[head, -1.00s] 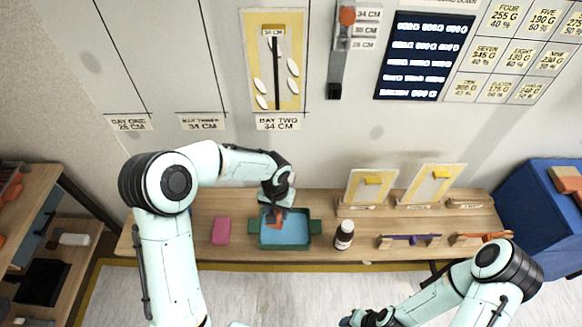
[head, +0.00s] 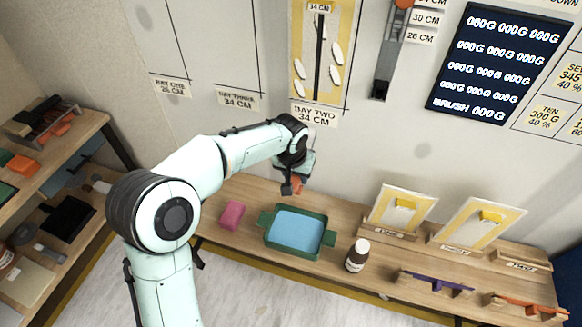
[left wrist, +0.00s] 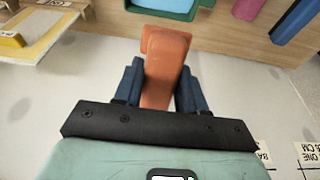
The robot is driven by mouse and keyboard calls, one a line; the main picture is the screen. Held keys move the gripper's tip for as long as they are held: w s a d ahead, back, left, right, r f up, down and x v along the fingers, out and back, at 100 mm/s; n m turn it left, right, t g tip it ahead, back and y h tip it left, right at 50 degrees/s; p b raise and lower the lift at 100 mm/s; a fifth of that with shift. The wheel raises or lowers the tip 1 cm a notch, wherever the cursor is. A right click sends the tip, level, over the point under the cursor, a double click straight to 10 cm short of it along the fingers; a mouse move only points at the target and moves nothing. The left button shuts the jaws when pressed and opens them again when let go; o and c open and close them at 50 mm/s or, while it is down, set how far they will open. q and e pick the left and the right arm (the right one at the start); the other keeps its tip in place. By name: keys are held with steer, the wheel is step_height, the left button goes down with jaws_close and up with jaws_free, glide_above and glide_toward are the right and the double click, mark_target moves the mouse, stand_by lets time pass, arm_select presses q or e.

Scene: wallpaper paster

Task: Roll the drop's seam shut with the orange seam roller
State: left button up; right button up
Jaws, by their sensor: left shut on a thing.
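My left gripper (head: 294,176) is shut on an orange block-like tool (head: 291,187), held above the back edge of the green tray. In the left wrist view the blue fingers clasp this tool (left wrist: 166,68) from both sides; I cannot tell whether it has a roller. The yellow drop (head: 305,83) hangs on the wall at bay two, with a dark vertical seam line (head: 320,45) and several white ovals. Its top is near the picture edge. Another orange tool (head: 525,305) lies on a rack at the bench's right end. My right gripper is out of view.
The green tray (head: 265,238) with a blue inside stands on the wooden bench. A purple tool (head: 435,283) and two framed yellow panels (head: 402,206) stand further right. Shelves (head: 90,130) stand left.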

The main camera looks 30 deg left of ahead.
arm_select(q)
steer(key=shift+t, duration=0.3)
steer(key=r, duration=0.3)
steer(key=s+a+r, duration=0.1)
steer(key=shift+a+r, duration=0.1)
steer(key=shift+r, duration=0.3)
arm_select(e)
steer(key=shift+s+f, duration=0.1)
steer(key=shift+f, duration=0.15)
arm_select(q)
steer(key=w+p, duration=0.1)
steer(key=w, duration=0.1)
steer(key=w+a+p, duration=0.1)
steer(key=w+p, duration=0.1)
steer(key=shift+w+r, duration=0.15)
steer(key=shift+w, duration=0.1)
steer(key=shift+w+a+f+p, duration=0.1)
steer(key=shift+w+p, duration=0.3)
steer(key=shift+w, duration=0.05)
steer(key=shift+w+a+f+p, duration=0.1)
steer(key=shift+w+p, duration=0.25)
steer(key=shift+w, duration=0.05)
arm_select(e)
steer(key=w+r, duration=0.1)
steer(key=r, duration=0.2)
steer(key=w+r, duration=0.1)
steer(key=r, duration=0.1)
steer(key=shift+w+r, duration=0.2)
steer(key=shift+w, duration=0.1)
